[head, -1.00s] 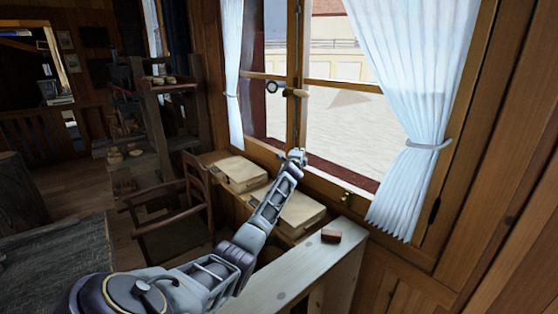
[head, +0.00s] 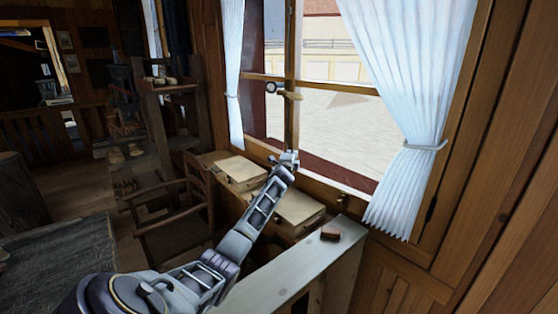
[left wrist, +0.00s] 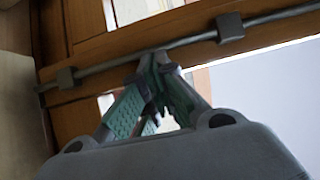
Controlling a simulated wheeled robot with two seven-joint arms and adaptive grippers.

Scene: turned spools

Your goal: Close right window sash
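The right window sash (head: 350,87) is a wooden frame with panes and a crossbar. A metal rod (head: 289,125) with a wooden-looking handle (head: 292,96) runs up its left stile. I cannot tell exactly how far the sash stands from its frame. My left gripper (head: 289,157) is at the lower part of this stile. In the left wrist view, the teal-padded fingers of my left gripper (left wrist: 155,62) converge on the rod (left wrist: 195,39), which runs through brackets on the wood. They look shut on it; the tips are partly hidden. My right gripper is not in view.
White curtains hang left (head: 231,75) and right (head: 410,110) of the window. Boxes (head: 240,172) sit below the sill. A reddish block (head: 330,233) lies on a pale ledge (head: 290,280). A wooden chair (head: 172,215) stands to the left of my arm.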

